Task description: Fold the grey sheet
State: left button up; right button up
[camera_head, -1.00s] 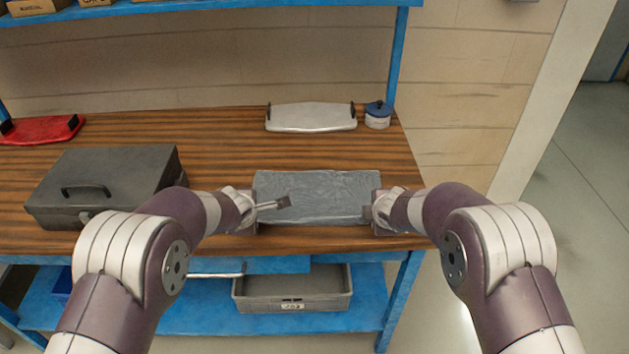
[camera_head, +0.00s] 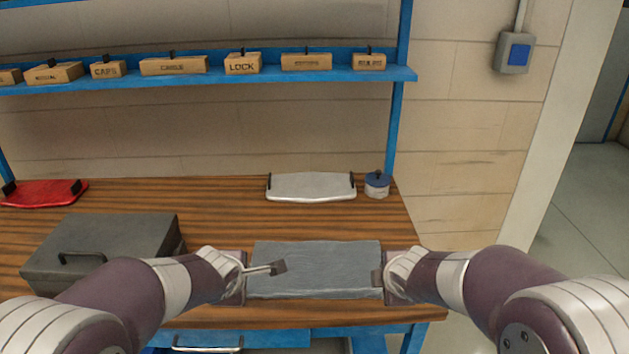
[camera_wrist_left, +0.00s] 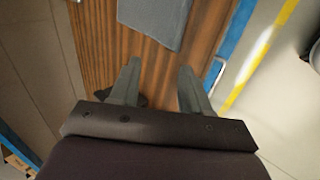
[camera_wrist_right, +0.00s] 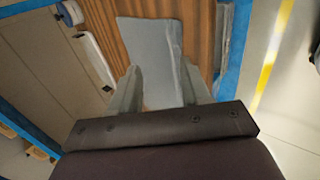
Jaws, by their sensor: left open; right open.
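The grey sheet (camera_head: 315,268) lies on the wooden bench as a rectangle near the front edge, its surface slightly wrinkled. In the left wrist view part of the sheet (camera_wrist_left: 155,18) shows beyond the fingertips. In the right wrist view the sheet (camera_wrist_right: 150,55) runs up to and between the fingers. My left gripper (camera_head: 278,268) is open at the sheet's left end, one finger showing over the sheet. It also shows in the left wrist view (camera_wrist_left: 160,75). My right gripper (camera_head: 378,277) is open at the sheet's right end; in the right wrist view its fingers (camera_wrist_right: 160,80) straddle the sheet's end.
A dark grey case (camera_head: 105,245) stands left on the bench (camera_head: 220,205). A white panel (camera_head: 311,187) and a blue-lidded pot (camera_head: 377,185) are at the back. A red panel (camera_head: 42,194) lies back left. A blue shelf (camera_head: 200,78) with several labelled boxes is above.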

pick_arm(q)
jog(key=s+a+r+m+g+p, duration=0.1)
jog(key=s+m+g+p, duration=0.1)
jog(key=s+m, duration=0.4)
jog(key=s+a+r+m+g+p, duration=0.1)
jog(key=s+r+m+g+p, duration=0.1)
jog(key=s+m+p, duration=0.3)
jog(key=s+a+r+m+g+p, duration=0.1)
jog(key=s+r+m+g+p, duration=0.1)
jog(key=s+m, duration=0.5)
jog(key=shift+s+a+g+p, duration=0.3)
jog(key=shift+s+a+p, duration=0.05)
jog(key=shift+s+p, duration=0.5)
pick_arm(e)
jog(key=s+d+r+m+g, duration=0.2)
jog(key=s+m+g, duration=0.1)
jog(key=s+m, duration=0.6)
jog(key=s+d+r+m+g, duration=0.1)
jog(key=s+r+m+g, duration=0.2)
jog(key=s+m, duration=0.6)
jog(key=shift+s+d+g, duration=0.3)
jog(key=shift+s+d, duration=0.05)
jog(key=shift+s, duration=0.5)
pick_arm(q)
jog(key=shift+r, duration=0.1)
pick_arm(e)
jog(key=shift+r, duration=0.1)
